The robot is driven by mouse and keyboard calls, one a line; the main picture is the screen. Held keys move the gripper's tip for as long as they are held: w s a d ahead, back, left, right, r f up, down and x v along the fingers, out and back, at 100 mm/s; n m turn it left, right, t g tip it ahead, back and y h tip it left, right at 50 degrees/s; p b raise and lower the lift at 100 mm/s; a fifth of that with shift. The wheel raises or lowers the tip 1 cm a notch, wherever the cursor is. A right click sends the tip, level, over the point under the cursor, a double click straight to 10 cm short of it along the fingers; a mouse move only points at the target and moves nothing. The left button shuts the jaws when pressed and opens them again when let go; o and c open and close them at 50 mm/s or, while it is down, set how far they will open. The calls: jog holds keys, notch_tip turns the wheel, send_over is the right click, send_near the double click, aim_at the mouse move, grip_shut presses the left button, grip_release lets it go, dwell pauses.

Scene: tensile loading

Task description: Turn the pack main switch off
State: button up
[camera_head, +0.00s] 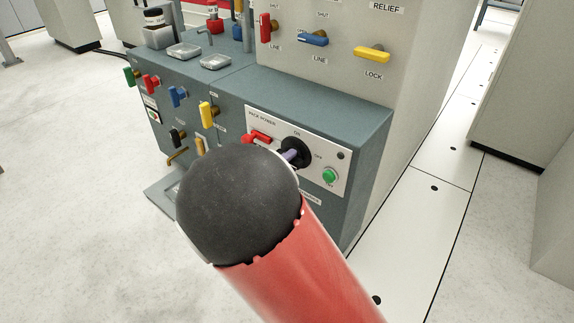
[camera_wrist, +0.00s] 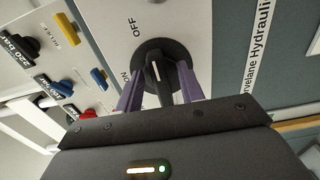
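The pack main switch is a black rotary knob (camera_wrist: 166,62) with a white line on its grip. In the wrist view, "OFF" is printed above it and "ON" to its left. The setting is hard to read. In the head view, the knob (camera_head: 296,146) sits on the white pack power panel (camera_head: 335,163), partly covered by my arm. My gripper (camera_wrist: 159,88) is at the knob, with its purple fingers on either side of the grip. The fingers look apart, with thin gaps beside the grip; any contact is unclear. One purple fingertip shows in the head view.
On the same panel are a red handle (camera_head: 257,137) left of the knob and a green button (camera_head: 330,175) to its lower right. Several coloured valve levers, including a yellow one (camera_head: 207,113), stick out from the cabinet's left front. Clear floor (camera_head: 400,240) lies right of the cabinet.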

jog(key=v, duration=0.7)
jog(key=shift+s+a+p, duration=0.25)
jog(key=shift+s+p, duration=0.1)
jog(key=shift+p, duration=0.05)
